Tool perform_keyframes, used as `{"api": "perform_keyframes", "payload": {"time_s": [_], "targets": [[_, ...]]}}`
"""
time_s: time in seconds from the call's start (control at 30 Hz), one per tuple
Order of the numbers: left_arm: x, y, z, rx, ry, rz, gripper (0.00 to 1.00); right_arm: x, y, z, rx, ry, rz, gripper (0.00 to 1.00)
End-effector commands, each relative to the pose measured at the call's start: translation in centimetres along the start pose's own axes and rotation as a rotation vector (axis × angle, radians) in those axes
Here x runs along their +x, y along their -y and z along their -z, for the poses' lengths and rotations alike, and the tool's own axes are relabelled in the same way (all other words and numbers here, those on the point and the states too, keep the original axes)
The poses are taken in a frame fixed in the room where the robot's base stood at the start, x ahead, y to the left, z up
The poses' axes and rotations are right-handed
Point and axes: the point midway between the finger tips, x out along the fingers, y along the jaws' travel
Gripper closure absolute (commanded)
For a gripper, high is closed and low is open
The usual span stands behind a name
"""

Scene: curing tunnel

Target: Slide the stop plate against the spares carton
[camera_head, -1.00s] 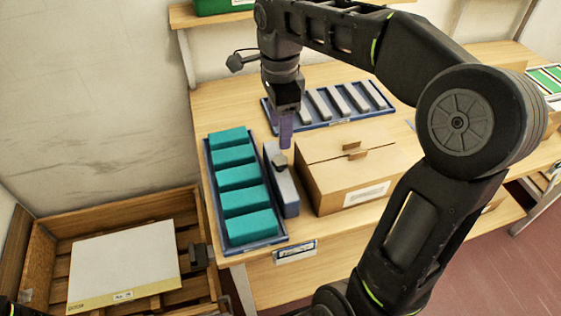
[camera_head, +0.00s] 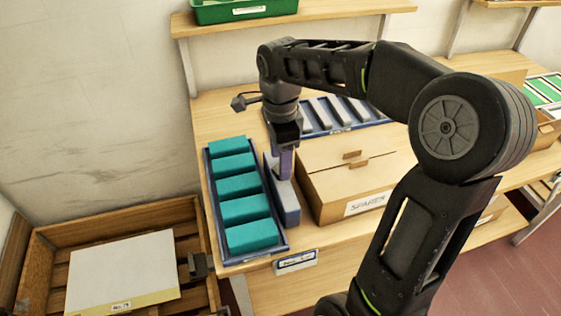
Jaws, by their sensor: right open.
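The stop plate (camera_head: 287,206) is a long, narrow grey-blue bar on the table, between the tray of teal blocks and the spares carton. A narrow gap seems to separate it from the carton. The spares carton (camera_head: 335,190) is a closed brown cardboard box with a white label reading SPARES, to the right of the plate. My right gripper (camera_head: 283,177) points down over the plate, with its purple fingers open at the plate's raised knob. The knob is mostly hidden by the fingers, and I cannot tell whether they touch it. My left gripper is not in view.
A blue tray (camera_head: 217,217) of teal blocks stands close left of the plate. A blue rack (camera_head: 312,132) of grey bars is behind the carton. A wooden crate (camera_head: 42,255) with a white panel stands lower left. My right arm crosses above the carton.

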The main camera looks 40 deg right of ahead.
Motion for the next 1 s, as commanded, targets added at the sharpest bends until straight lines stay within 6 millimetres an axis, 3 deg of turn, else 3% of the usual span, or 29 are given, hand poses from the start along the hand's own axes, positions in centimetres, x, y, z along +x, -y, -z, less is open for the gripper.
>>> {"api": "perform_keyframes", "payload": {"time_s": [0.2,0.47,1.0], "targets": [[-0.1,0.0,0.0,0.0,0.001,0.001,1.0,1.8,0.0,0.0,0.0,0.0,-0.001,0.44],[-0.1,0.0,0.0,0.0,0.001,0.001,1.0,1.9,0.0,0.0,0.0,0.0,0.0,0.44],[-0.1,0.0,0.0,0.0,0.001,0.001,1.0,1.8,0.0,0.0,0.0,0.0,0.0,0.89]]}}
